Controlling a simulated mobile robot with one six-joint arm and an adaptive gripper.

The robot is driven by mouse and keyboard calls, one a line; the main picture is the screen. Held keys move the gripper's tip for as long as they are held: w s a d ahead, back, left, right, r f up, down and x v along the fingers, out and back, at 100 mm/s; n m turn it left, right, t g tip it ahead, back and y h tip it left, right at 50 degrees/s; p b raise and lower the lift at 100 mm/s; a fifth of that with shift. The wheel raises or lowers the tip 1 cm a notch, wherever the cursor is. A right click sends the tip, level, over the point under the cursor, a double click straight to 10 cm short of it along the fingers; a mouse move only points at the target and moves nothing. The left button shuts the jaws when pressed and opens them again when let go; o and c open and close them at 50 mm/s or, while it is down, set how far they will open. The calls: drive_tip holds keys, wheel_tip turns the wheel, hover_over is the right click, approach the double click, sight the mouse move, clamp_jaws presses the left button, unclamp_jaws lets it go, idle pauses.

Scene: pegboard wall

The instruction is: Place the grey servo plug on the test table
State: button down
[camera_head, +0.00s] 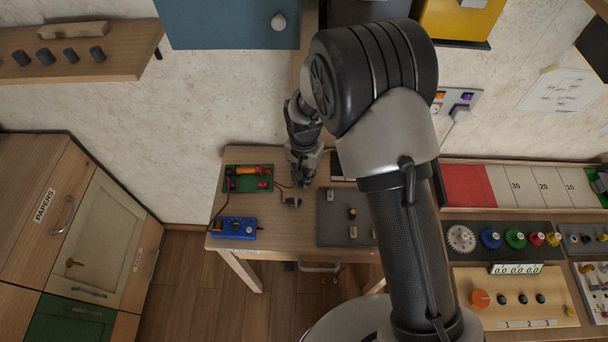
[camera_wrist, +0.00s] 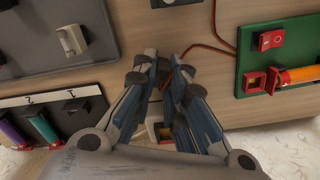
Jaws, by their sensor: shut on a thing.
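My gripper (camera_head: 303,180) is above the back part of the wooden test table (camera_head: 285,235), close to the wall. In the wrist view my gripper (camera_wrist: 164,72) points at the bare wood of the table (camera_wrist: 205,22). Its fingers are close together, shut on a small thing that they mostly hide. I take it for the grey servo plug, but its shape cannot be made out.
A green board with a battery (camera_head: 248,179) and a blue meter (camera_head: 235,228) are on the table's left. A small grey piece (camera_head: 292,202) lies near the middle, with wires nearby. A dark grey plate (camera_head: 337,234) with fittings is on the right. Bare wood lies between them.

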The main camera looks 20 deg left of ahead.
drive_tip(key=c, duration=1.6)
unclamp_jaws()
drive_tip(key=shift+f, duration=0.1)
drive_tip(key=shift+c, duration=0.2)
wheel_tip(320, 180, up, 8)
drive_tip(key=p, duration=0.2)
drive_tip(key=shift+p, duration=0.4)
drive_tip(key=shift+f, duration=0.1)
drive_tip(key=shift+s, duration=0.1)
